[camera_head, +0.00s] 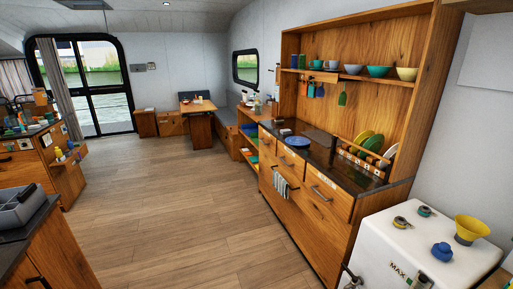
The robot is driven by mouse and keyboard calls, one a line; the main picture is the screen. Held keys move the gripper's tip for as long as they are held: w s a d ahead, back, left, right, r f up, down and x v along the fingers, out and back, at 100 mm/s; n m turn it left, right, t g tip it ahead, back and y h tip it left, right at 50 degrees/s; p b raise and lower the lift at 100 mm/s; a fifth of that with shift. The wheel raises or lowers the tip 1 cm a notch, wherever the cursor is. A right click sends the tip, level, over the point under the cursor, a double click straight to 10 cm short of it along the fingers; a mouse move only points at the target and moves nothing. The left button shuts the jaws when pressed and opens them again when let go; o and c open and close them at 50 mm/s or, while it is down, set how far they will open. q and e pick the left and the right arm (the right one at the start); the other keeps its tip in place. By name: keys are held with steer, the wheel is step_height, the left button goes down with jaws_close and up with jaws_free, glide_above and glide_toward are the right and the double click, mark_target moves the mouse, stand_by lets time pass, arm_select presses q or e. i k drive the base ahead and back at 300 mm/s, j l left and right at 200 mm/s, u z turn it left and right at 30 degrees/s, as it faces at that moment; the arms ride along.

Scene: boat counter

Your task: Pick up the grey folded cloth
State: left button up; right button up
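I cannot clearly make out a grey folded cloth. Neither of my grippers is in view.
The wooden unit (322,212) has a dark top, a rack of plates (368,146) and a shelf of bowls. A white tank (420,232) stands at front right. A grey tray (20,205) sits on the left counter. The wooden floor (180,205) between is clear.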

mark_target(287, 130)
steer(key=i+z, duration=0.35)
steer(key=i, duration=1.15)
steer(key=z, duration=0.05)
